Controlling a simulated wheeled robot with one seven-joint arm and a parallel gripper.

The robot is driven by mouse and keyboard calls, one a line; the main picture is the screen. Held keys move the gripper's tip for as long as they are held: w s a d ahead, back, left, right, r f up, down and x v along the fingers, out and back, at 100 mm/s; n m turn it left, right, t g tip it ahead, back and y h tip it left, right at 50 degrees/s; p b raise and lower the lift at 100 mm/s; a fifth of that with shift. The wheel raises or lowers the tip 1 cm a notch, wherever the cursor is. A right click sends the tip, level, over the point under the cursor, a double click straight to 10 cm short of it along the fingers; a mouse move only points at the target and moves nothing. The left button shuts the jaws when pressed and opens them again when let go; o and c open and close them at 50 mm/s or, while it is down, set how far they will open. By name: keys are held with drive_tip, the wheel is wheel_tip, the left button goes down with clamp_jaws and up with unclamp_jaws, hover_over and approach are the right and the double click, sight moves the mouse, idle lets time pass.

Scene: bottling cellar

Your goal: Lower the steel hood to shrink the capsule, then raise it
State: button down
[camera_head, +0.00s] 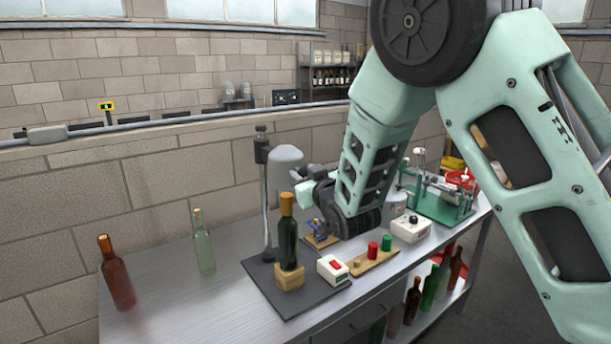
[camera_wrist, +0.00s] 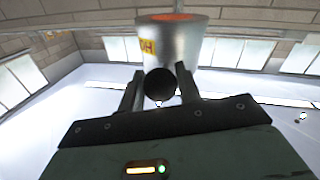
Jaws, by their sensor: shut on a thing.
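The steel hood (camera_head: 285,158) hangs on the upright stand (camera_head: 266,205), above the dark green bottle (camera_head: 288,245) and apart from it. An orange-gold capsule (camera_head: 286,204) covers the bottle's neck. The bottle stands upright on a wooden block (camera_head: 289,278) on the dark base plate (camera_head: 305,298). In the wrist view the hood (camera_wrist: 180,42) shows a glowing orange opening and a yellow label. My gripper (camera_wrist: 160,86) is shut on the hood's black ball knob (camera_wrist: 159,84). In the head view my gripper is near the hood, its fingertips hard to make out.
A white box with a red switch (camera_head: 333,268) and a wooden board with red and green knobs (camera_head: 372,262) stand right of the bottle. A clear bottle (camera_head: 203,245) and a brown bottle (camera_head: 117,275) stand left. A green fixture (camera_head: 437,203) is further right. The bench's left front is clear.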

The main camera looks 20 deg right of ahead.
wheel_tip(320, 180, down, 10)
drive_tip(key=b, duration=1.1)
drive_tip(key=shift+f, duration=0.25)
drive_tip(key=shift+s, duration=0.1)
drive_tip(key=c, duration=1)
unclamp_jaws()
drive_tip(key=shift+f, duration=0.1)
drive_tip(key=s+b, duration=0.2)
drive_tip(key=s, duration=0.2)
drive_tip(key=s+d+b, duration=0.1)
drive_tip(key=s+b, duration=0.1)
drive_tip(key=s, duration=0.2)
drive_tip(key=s+b, duration=0.2)
drive_tip(key=s, duration=0.2)
drive_tip(key=shift+s+d+f+b, duration=0.1)
drive_tip(key=shift+d+b, duration=0.05)
drive_tip(key=shift+b, duration=0.15)
